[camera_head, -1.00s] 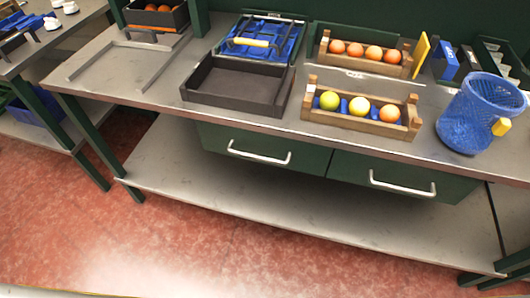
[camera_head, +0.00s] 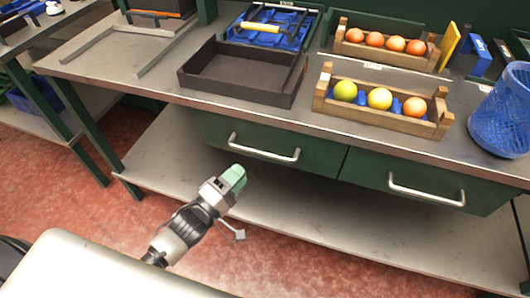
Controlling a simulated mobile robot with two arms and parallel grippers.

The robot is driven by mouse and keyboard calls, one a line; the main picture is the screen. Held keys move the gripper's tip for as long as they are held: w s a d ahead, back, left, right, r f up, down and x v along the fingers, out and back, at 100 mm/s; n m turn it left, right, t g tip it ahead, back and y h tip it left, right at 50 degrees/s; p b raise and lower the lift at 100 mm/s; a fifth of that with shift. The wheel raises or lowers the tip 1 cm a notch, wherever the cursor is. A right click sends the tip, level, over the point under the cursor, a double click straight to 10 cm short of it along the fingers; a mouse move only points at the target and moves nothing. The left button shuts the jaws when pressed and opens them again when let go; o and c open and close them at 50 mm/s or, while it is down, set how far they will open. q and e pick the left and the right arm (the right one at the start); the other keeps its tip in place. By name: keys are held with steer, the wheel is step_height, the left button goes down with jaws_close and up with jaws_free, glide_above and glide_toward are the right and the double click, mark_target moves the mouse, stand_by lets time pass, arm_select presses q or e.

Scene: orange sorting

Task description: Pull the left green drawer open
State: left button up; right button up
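The left green drawer (camera_head: 218,131) is under the steel table top and looks shut. Its silver bar handle (camera_head: 264,153) runs across the front. My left gripper (camera_head: 236,178) comes in from the lower left, with pale green fingertips just below and left of the handle in the picture. It appears apart from the handle, and I cannot tell whether its fingers are open or shut. The right green drawer (camera_head: 365,165) beside it also looks shut, with its own handle (camera_head: 425,194). My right gripper does not show.
On the table top (camera_head: 190,95) stand an empty black tray (camera_head: 230,98), a wooden crate (camera_head: 380,122) with fruit, another crate (camera_head: 375,52) of oranges behind, and a blue mesh basket (camera_head: 503,115) at right. A lower steel shelf (camera_head: 310,225) runs below the drawers.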

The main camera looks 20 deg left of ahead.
mark_target(261, 151)
arm_select(q)
steer(key=x, duration=0.9)
steer(key=shift+f, duration=0.1)
jaws_close()
